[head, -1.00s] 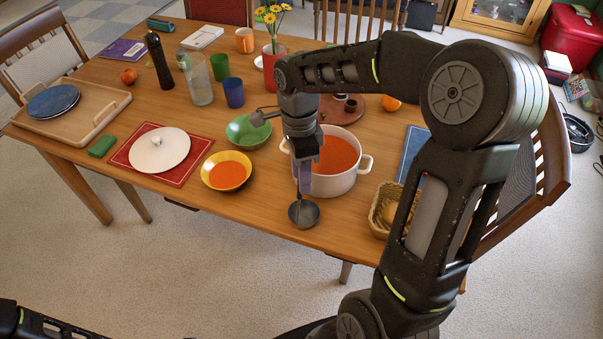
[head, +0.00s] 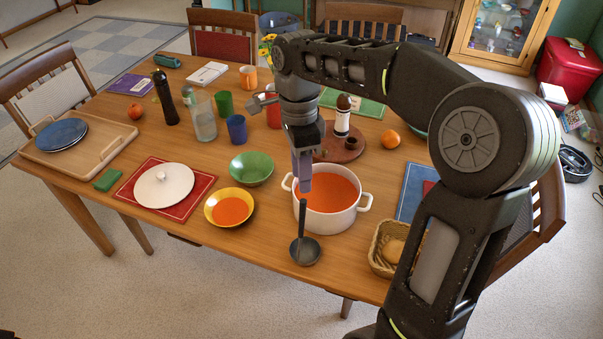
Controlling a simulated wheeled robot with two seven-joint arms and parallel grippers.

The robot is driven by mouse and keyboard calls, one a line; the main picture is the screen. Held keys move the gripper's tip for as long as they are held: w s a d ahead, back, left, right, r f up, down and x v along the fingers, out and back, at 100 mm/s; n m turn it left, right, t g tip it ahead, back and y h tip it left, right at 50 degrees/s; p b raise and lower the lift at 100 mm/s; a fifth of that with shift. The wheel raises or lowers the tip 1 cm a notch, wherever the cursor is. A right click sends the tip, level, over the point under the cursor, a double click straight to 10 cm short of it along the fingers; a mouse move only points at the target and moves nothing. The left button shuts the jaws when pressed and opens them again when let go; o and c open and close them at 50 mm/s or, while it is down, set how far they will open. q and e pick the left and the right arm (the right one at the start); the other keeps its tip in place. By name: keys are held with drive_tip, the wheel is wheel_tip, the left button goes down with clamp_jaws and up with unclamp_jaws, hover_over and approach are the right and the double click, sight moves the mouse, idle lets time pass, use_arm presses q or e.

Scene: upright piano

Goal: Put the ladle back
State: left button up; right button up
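The ladle (head: 305,251) is dark grey, its bowl low on the wooden table in front of the cream pot (head: 338,221). Its handle points up in the picture, in front of the pot's left side; I cannot tell whether it leans on the pot. The pot has two handles and holds orange soup. My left gripper is out of view.
Bottles and cups stand behind. The table's front edge is near the ladle.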

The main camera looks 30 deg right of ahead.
idle(0.7)
drive_tip(key=a+f+n+y, duration=0.2)
drive_tip(key=a+f+n, duration=0.5)
drive_tip(key=f, duration=0.6)
drive_tip(key=a+f+n+y, duration=0.1)
drive_tip(key=a+f+n, duration=0.3)
drive_tip(key=a+f, duration=0.75)
drive_tip(key=s+a+f+n, duration=0.2)
drive_tip(key=s+f+n, duration=0.2)
drive_tip(key=s+f, duration=0.3)
drive_tip(key=s+a+f+n+t, duration=0.1)
drive_tip(key=s+a+f+n, duration=0.2)
drive_tip(key=s+f+n, duration=0.2)
drive_tip(key=s+f, duration=0.3)
drive_tip(key=shift+s+t, duration=0.25)
drive_tip(key=shift+t, duration=0.05)
